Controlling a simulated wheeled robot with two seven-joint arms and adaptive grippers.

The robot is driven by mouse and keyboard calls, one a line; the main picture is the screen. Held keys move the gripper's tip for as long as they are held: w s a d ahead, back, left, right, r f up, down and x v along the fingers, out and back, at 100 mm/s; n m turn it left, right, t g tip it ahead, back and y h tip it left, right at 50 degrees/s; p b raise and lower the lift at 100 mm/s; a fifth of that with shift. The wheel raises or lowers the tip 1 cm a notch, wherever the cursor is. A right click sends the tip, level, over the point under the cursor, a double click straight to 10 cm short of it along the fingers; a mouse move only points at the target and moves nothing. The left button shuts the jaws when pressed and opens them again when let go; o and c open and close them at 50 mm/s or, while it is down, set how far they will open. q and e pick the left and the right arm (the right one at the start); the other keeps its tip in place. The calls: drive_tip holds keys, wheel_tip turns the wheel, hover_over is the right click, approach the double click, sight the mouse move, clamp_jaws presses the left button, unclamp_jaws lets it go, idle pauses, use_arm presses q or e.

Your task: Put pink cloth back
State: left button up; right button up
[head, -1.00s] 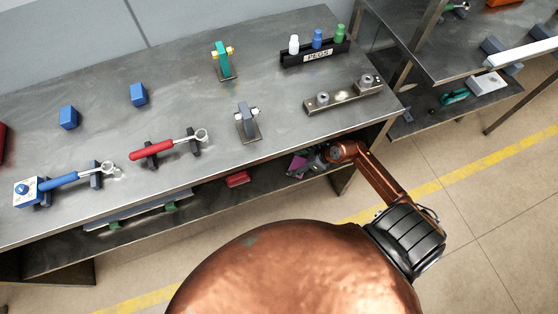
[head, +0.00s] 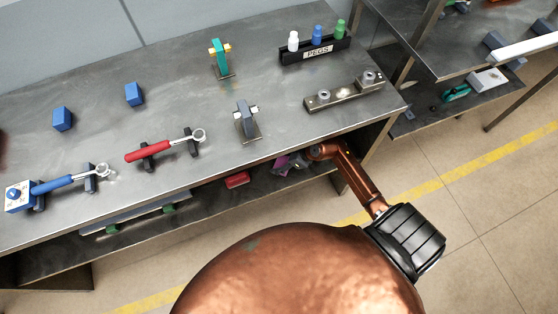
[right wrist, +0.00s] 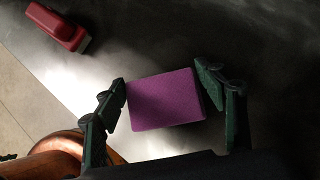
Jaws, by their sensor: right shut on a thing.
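The pink cloth (head: 281,163) looks like a flat purple-magenta block with rounded corners. It is at the lower shelf, under the front edge of the workbench top. In the right wrist view the cloth (right wrist: 166,99) sits between the two dark green fingers of my right gripper (right wrist: 166,95), which is shut on it. In the head view my right gripper (head: 293,162) is partly hidden by the tabletop edge and my wrist. I cannot tell whether the cloth touches the shelf. My left gripper is not in view.
A red block-like object (head: 237,180) lies on the lower shelf (head: 210,200), left of the cloth; it also shows in the right wrist view (right wrist: 58,27). The workbench top (head: 200,105) overhangs the shelf.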

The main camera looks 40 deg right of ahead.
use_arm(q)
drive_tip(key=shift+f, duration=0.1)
use_arm(e)
drive_tip(key=shift+f, duration=0.1)
drive_tip(key=o, duration=1.2)
drive_tip(key=shift+c, duration=0.2)
drive_tip(key=o, duration=0.4)
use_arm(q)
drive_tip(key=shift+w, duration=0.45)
use_arm(e)
drive_tip(key=shift+s+d+r, duration=0.1)
drive_tip(key=shift+r, duration=0.3)
drive_tip(key=p+v, duration=0.2)
drive_tip(key=v, duration=0.5)
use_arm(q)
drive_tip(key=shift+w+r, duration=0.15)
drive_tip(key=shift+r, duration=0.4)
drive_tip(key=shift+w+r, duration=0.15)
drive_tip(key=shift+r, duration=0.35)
use_arm(e)
drive_tip(key=shift+f, duration=0.1)
